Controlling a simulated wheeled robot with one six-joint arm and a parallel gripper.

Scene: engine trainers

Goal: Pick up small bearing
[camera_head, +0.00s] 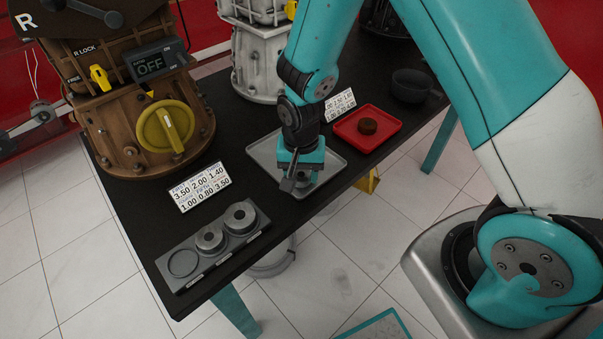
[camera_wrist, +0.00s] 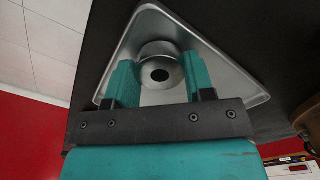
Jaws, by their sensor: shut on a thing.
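My gripper (camera_head: 298,181) is low over the grey metal tray (camera_head: 265,152) on the black table. In the wrist view its two teal fingers are shut on a round grey bearing (camera_wrist: 162,52) with a dark centre hole. The bearing sits between the fingers, within the tray's outline (camera_wrist: 225,70). I cannot tell whether it touches the tray floor. In the head view the gripper mostly hides it. A grey rack (camera_head: 228,256) at the table's near corner holds two more ring-shaped bearings (camera_head: 240,217) (camera_head: 209,240). Its left round recess (camera_head: 183,263) is empty.
A brown engine housing (camera_head: 120,130) and a white one (camera_head: 262,60) stand behind. Number cards lie on the table.

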